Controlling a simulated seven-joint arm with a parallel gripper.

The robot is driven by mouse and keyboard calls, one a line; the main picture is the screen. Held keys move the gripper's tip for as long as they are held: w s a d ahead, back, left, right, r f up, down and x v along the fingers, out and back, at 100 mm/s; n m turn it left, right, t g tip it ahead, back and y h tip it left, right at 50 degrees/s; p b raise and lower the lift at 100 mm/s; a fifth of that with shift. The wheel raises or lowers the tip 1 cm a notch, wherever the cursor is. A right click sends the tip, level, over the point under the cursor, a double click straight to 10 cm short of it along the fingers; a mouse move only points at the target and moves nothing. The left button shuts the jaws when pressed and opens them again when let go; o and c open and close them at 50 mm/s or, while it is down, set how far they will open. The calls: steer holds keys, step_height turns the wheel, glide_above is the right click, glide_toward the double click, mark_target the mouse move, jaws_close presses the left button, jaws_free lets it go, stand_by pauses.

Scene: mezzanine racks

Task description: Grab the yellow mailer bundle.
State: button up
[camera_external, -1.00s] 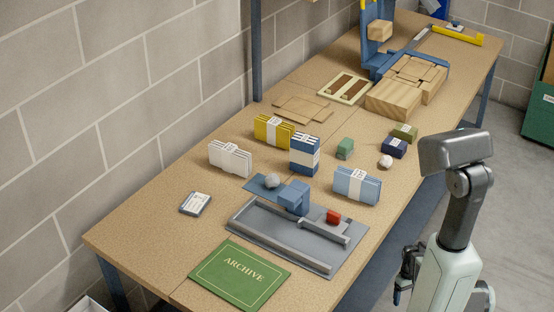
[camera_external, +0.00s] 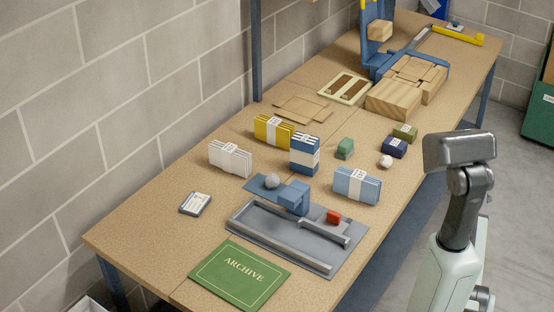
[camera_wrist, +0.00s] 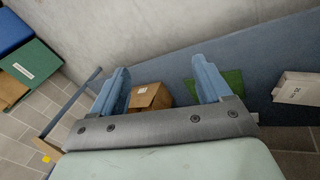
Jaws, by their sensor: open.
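The yellow mailer bundle (camera_external: 262,130) stands on the workbench in the external view, with a white band around its middle. A white bundle (camera_external: 223,158) stands in front of it to the left. A dark blue and white bundle (camera_external: 304,156) stands close at its right. My gripper (camera_wrist: 160,76) shows in the wrist view, with its two blue fingers spread wide and nothing between them. In the external view my gripper is out of sight, and my arm is at the right, off the bench. The yellow bundle does not show in the wrist view.
A light blue bundle (camera_external: 343,183), a grey tray fixture (camera_external: 270,234) and a green archive folder (camera_external: 240,274) occupy the near bench. Wooden blocks (camera_external: 393,98) lie farther back. The wrist view shows a cardboard box (camera_wrist: 150,96) and a white box (camera_wrist: 297,88) below.

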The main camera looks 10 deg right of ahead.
steer(key=w+r+m+t, duration=0.15)
steer(key=w+r, duration=0.25)
steer(key=r, duration=0.5)
steer(key=w+r+m+t, duration=0.15)
steer(key=w+r, duration=0.25)
steer(key=r, duration=0.4)
steer(key=w+a+r+m+t+y, duration=0.1)
steer(key=w+a+r+m, duration=0.25)
steer(key=a+r, duration=0.55)
steer(key=w+a+r+m+t+y, duration=0.1)
steer(key=w+a+r+m, duration=0.3)
steer(key=a+r, duration=0.5)
steer(key=w+a+r+m+t+y, duration=0.1)
steer(key=w+a+r+m, duration=0.1)
steer(key=a+r+m, duration=0.55)
steer(key=m+g+y, duration=0.3)
steer(key=m+g, duration=0.3)
steer(key=m, duration=0.8)
glide_toward(275, 121)
steer(key=x, duration=0.7)
steer(key=shift+s+a, duration=0.2)
steer(key=shift+s, duration=0.05)
steer(key=shift+w+x, duration=0.1)
steer(key=shift+x, duration=1.2)
steer(key=shift+w+x, duration=0.15)
steer(key=shift+x, duration=1.15)
steer(key=shift+d, duration=0.15)
